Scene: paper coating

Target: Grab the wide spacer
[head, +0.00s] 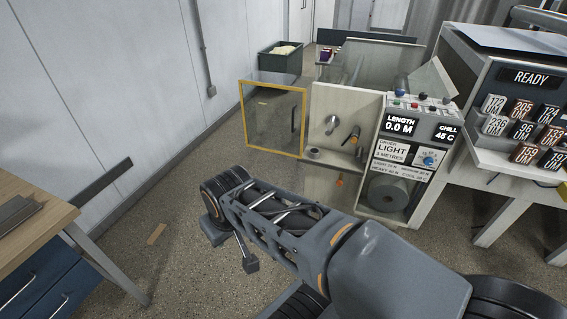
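I cannot pick out the wide spacer with certainty. A small grey ring-like piece (314,153) lies on the ledge of the open cabinet, below a round metal fitting (331,124); its width is too small to judge. My arm reaches from the lower right toward the picture's middle left. My gripper (232,248) seems to be at its far end, pointing down over bare floor, well short of the cabinet. Two dark blocks show there, apart, but whether they are its fingertips is unclear. I see nothing held.
A yellow-framed clear door (274,155) stands open left of the cabinet. A control panel (417,125) reads 0.0 M, above a grey roll (388,193). A rack of numbered tags (522,106) is at right. A wooden worktable (50,191) is at left. Floor between is mostly clear.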

